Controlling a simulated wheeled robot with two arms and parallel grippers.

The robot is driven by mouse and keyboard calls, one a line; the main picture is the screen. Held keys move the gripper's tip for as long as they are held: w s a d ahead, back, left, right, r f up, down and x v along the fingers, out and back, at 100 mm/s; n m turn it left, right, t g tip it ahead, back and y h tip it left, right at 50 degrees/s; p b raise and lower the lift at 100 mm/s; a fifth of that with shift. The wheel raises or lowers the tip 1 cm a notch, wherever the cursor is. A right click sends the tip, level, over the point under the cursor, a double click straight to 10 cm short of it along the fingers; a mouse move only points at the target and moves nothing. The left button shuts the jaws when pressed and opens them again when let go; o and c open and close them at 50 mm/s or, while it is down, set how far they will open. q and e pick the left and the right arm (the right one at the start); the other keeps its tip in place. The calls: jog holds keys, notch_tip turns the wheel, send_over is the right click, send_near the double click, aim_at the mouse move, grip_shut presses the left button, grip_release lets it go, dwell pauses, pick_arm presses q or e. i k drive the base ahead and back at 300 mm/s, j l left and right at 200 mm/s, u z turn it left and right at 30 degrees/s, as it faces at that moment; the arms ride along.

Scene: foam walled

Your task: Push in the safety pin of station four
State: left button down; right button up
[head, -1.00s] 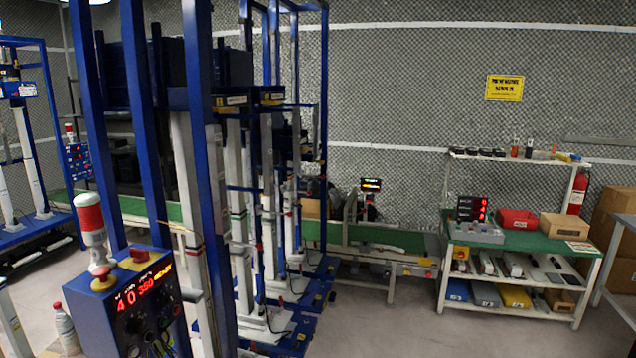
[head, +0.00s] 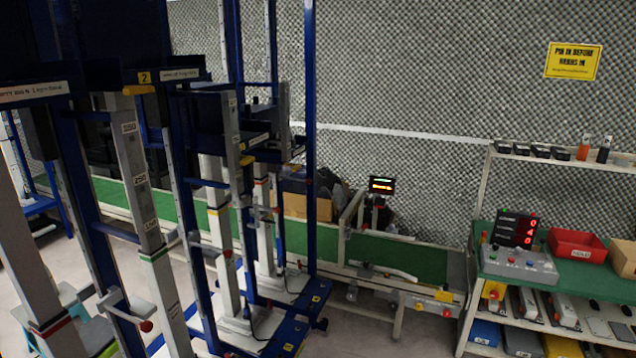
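A row of blue-framed stations (head: 309,130) with pale columns fills the left half of the head view. A nearer station carries a yellow "2" label (head: 145,77). A red-tipped pin or knob (head: 146,326) sticks out beside a pale column (head: 145,190) at the lower left. A smaller red knob (head: 228,254) shows on a column farther back. I cannot tell which station is number four, nor whether any of these pins is in or out. Neither of my grippers is in view.
A green conveyor (head: 390,254) runs behind the stations. A workbench (head: 462,350) at the right holds a control box with a red display (head: 516,228) and a red bin (head: 577,246). A yellow sign (head: 573,61) hangs on the foam wall. Floor (head: 365,335) between stations and bench is clear.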

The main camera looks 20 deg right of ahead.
aim_at(308, 181)
jog(key=i+l+z, duration=0.25)
jog(key=i+l, duration=1)
jog(key=i+l+u, duration=0.15)
jog(key=i+l, duration=0.85)
jog(key=i+l+u, duration=0.15)
jog(key=i+l, duration=0.35)
jog(key=l, duration=0.15)
jog(key=i+l, duration=0.45)
jog(key=l, duration=0.2)
